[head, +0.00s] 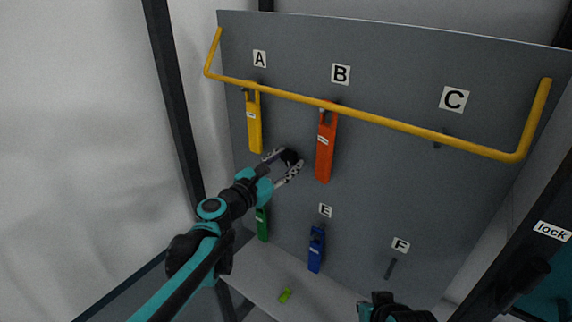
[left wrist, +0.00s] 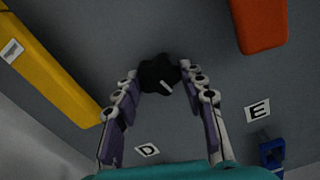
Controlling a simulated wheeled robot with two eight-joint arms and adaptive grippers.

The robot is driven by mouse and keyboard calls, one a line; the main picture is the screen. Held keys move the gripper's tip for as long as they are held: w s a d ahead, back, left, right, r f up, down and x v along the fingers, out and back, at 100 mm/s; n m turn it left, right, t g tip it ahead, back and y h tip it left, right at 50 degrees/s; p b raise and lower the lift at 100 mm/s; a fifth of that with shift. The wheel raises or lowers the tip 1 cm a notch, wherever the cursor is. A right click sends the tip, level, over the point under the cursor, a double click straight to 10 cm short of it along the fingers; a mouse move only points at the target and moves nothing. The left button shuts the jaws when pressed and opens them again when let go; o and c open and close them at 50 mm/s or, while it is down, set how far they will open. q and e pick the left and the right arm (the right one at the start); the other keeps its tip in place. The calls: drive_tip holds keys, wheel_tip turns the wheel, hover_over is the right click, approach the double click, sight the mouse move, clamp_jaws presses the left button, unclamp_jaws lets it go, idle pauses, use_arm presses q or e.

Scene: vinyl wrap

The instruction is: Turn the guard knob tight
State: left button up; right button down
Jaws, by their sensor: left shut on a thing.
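The guard knob is a small black knob with a pale line on its face, on the grey panel between the yellow and orange tools. It shows in the head view (head: 290,156) and in the left wrist view (left wrist: 160,73). My left gripper (head: 283,161) reaches it from the lower left, its two fingers on either side of the knob and shut on it. In the left wrist view the fingertips (left wrist: 160,80) close around the knob's sides. The yellow guard bar (head: 380,122) runs across the upper panel. My right gripper's fingers do not show.
A yellow tool (head: 253,122), an orange tool (head: 326,147), a green tool (head: 262,224) and a blue tool (head: 316,249) hang on the panel. The spots at C and F hold only pegs. A small green piece (head: 285,295) lies on the ledge below.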

use_arm(q)
drive_tip(key=m+b, duration=0.1)
drive_tip(key=m, duration=0.3)
drive_tip(key=shift+m, duration=0.3)
drive_tip(key=m+b, duration=0.1)
drive_tip(key=m, duration=0.4)
drive_tip(key=shift+a+m, duration=0.1)
drive_tip(key=shift+m, duration=0.2)
drive_tip(key=m+b, duration=0.1)
drive_tip(key=m, duration=0.4)
drive_tip(key=shift+r, duration=0.1)
drive_tip(key=m+b, duration=0.1)
drive_tip(key=m, duration=0.4)
drive_tip(key=shift+m, duration=0.3)
drive_tip(key=o, duration=1.2)
drive_tip(key=shift+c, duration=0.2)
